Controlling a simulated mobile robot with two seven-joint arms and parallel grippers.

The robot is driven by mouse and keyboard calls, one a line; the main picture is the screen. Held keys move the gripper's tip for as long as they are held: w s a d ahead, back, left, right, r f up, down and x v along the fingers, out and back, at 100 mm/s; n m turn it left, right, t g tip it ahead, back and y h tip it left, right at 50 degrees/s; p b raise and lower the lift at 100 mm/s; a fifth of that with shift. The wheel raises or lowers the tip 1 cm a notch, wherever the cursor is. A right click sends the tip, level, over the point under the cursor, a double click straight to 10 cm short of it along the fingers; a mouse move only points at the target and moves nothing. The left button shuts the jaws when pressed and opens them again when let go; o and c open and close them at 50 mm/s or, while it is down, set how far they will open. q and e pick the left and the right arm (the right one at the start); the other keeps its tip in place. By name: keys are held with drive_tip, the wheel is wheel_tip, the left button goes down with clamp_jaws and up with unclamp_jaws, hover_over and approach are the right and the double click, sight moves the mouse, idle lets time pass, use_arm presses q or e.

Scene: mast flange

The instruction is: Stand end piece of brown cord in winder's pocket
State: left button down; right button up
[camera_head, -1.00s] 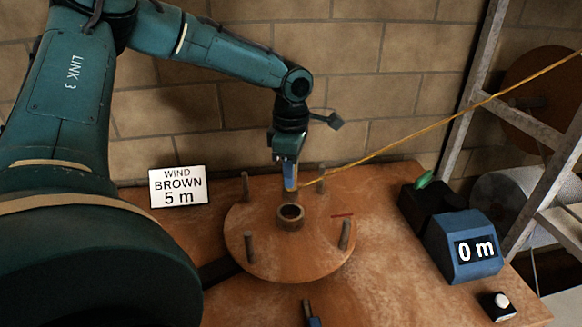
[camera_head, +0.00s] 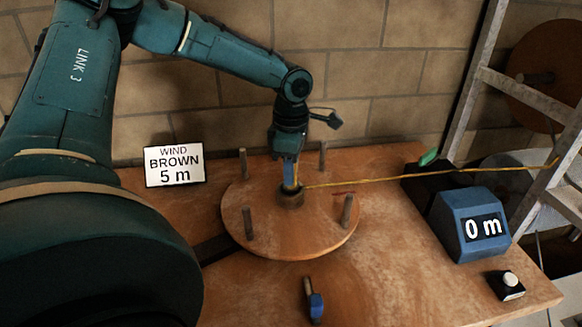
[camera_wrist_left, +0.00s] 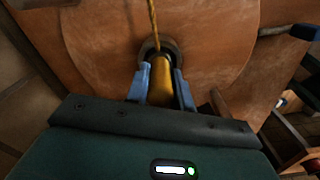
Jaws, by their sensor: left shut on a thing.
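The winder (camera_head: 300,245) is a round wooden disc with several upright pegs and a dark ring-shaped pocket (camera_head: 291,200) at its middle. My left gripper (camera_head: 289,184) points down over the pocket, its blue fingers shut on the yellow-brown end piece (camera_wrist_left: 161,80). In the left wrist view, the end piece lies between the fingers (camera_wrist_left: 161,88) with the pocket ring (camera_wrist_left: 172,48) just beyond it. The end piece's lower tip meets the pocket; how deep it sits is hidden. The brown cord (camera_head: 420,177) runs right from it. My right gripper is not in view.
A sign (camera_head: 174,165) reads "WIND BROWN 5 m". A blue counter (camera_head: 470,225) reads "0 m", with a button box (camera_head: 507,285) in front. A black block with a green lever (camera_head: 428,158) stands behind. A blue-handled tool (camera_head: 315,305) lies at the front. A metal rack (camera_head: 520,100) stands right.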

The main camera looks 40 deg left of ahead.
use_arm(q)
drive_tip(key=c, duration=1.1)
unclamp_jaws()
drive_tip(key=shift+r, duration=0.1)
wheel_tip(320, 180, up, 13)
